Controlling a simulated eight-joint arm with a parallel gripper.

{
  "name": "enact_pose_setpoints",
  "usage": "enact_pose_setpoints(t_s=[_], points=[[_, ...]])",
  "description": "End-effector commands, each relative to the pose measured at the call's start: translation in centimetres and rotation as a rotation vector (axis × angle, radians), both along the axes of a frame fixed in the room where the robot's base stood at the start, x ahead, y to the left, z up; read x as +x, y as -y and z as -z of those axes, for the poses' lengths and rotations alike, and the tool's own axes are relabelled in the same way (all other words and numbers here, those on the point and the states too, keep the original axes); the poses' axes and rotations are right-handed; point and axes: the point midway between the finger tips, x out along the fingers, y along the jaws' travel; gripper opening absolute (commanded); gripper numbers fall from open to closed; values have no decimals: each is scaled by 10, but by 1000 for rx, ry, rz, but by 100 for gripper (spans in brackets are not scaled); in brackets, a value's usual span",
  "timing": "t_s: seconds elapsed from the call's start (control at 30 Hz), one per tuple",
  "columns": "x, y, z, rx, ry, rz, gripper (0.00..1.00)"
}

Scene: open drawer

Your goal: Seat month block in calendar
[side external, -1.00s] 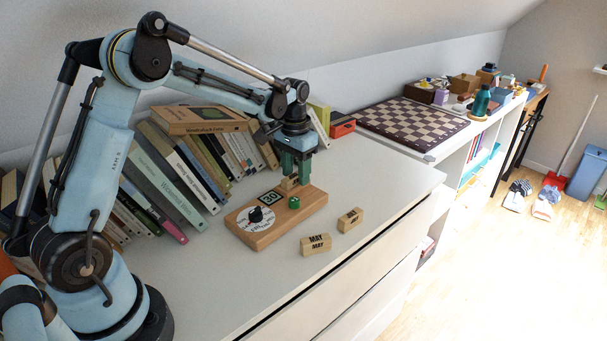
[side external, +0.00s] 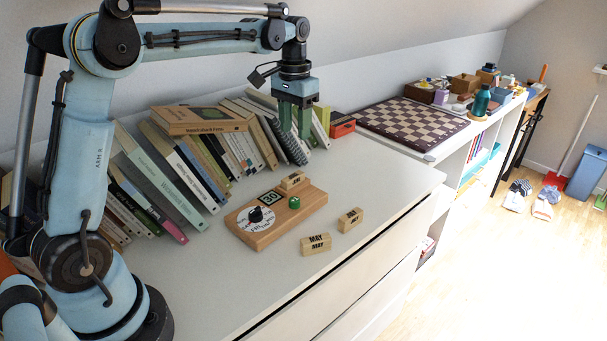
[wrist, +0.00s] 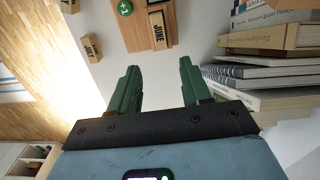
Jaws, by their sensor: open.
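The wooden calendar base (side external: 263,235) lies on the white cabinet top, with a dial, a number tile (side external: 269,197) and a green knob (side external: 294,202). A wooden month block (side external: 291,180) rests at its far end. In the wrist view this block (wrist: 158,28) reads JUNE; I cannot tell how deep it sits. A MAY block (side external: 315,244) and another lettered block (side external: 350,219) lie loose in front of the base. My gripper (side external: 295,133), with green fingers, is open and empty, well above the far end of the base. Its fingers (wrist: 158,68) are spread in the wrist view.
A row of leaning books (side external: 190,165) stands behind the calendar, close behind my gripper. A red-orange box (side external: 342,125) and a chessboard (side external: 412,122) are further right.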

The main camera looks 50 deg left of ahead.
Motion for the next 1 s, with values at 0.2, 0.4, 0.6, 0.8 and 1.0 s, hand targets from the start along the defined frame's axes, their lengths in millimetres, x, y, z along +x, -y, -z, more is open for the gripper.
enact_pose_setpoints(t_s=[0.2,0.4,0.6,0.8,1.0], points=[[-16,17,-13,14,63,14,48],[-53,46,-22,35,201,35,48],[-94,73,-16,45,343,56,48],[-134,94,4,42,485,76,48],[-160,106,25,33,584,88,48]])
